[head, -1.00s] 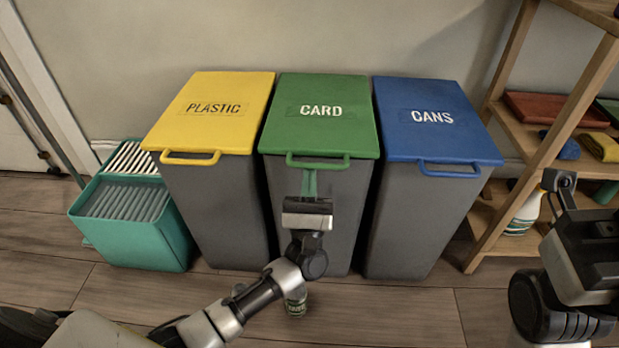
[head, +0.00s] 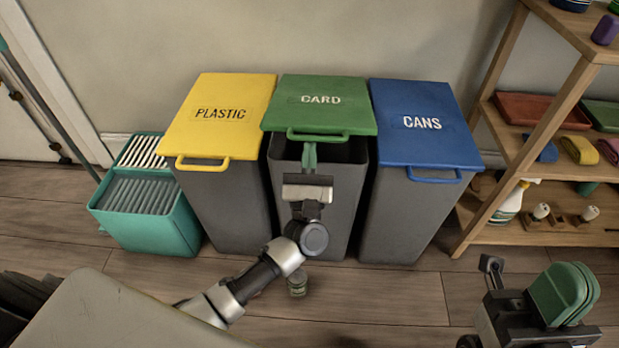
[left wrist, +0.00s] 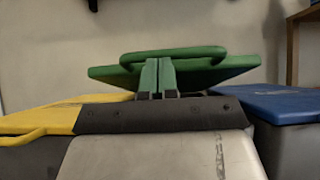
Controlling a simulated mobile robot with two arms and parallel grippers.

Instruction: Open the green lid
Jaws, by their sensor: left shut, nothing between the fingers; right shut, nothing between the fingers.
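The green lid (head: 320,108) marked CARD sits on the middle grey bin (head: 345,190). Its front edge is raised, with a dark gap below it, and the lid tilts up toward me. Its green bar handle (head: 330,136) is at the front. It also shows in the left wrist view (left wrist: 200,72). My left gripper (head: 309,155) is shut and empty, its green fingertips just under the handle and front edge. In the left wrist view the fingertips (left wrist: 158,76) appear to touch the handle from below. My right gripper (head: 564,293) is shut and empty at the lower right, away from the bins.
A yellow-lidded PLASTIC bin (head: 225,190) and blue-lidded CANS bin (head: 405,205) flank it closely, both closed. A teal crate (head: 150,225) stands left. A wooden shelf (head: 535,130) stands right. A small can (head: 297,283) is on the floor near my left arm.

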